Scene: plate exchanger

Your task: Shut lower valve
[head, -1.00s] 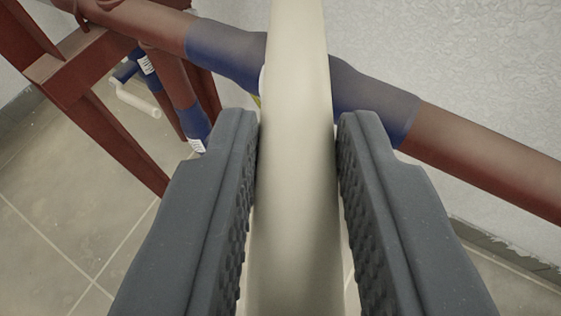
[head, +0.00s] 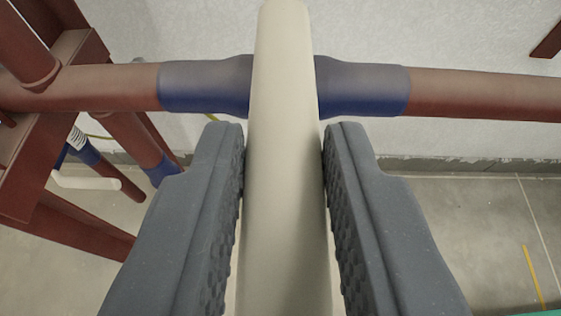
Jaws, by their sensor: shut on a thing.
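A cream valve lever (head: 282,110) runs up the middle of the view, in front of a blue valve body (head: 205,86) on a red-brown pipe. My gripper (head: 284,150) has its two dark ribbed fingers on either side of the lever and is shut on it. The lever's far end shows above the pipe. The joint between lever and valve body is hidden behind the lever. The lever stands roughly square across the pipe in the picture.
The red-brown pipe (head: 470,95) crosses before a pale wall (head: 430,30). A red steel frame (head: 40,165) stands at left, with another blue valve (head: 85,150) and a cream handle (head: 85,182) lower down. Tiled floor (head: 450,225) is open at right.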

